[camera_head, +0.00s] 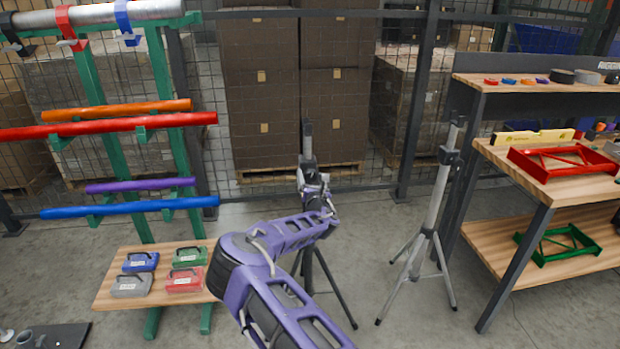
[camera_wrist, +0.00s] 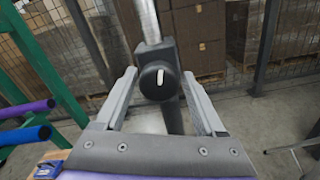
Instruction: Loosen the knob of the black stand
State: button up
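The black stand (camera_head: 307,138) stands on the floor in the middle of the head view, on splayed dark legs. My arm and gripper cover its middle there. In the wrist view its round black knob (camera_wrist: 153,84) faces me, with a white mark standing nearly upright. A bright metal pole (camera_wrist: 147,22) rises above the knob's black collar. My gripper (camera_wrist: 159,74) is open, with one finger on each side of the knob. Gaps show between the knob and both fingers. In the head view my gripper (camera_head: 314,180) is at the stand, but its fingers are too small to read.
A grey tripod stand (camera_head: 436,195) is close on the right, beside a workbench (camera_head: 545,190). A green rack (camera_head: 165,100) with coloured tubes and a low wooden shelf (camera_head: 115,290) is on the left. A mesh fence and stacked boxes (camera_head: 258,100) are behind.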

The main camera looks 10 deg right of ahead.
jog(key=shift+o, duration=0.5)
jog(key=shift+s+a, duration=0.1)
jog(key=shift+s, duration=0.4)
jog(key=s+p, duration=0.1)
jog(key=s, duration=1.5)
jog(key=shift+s, duration=0.2)
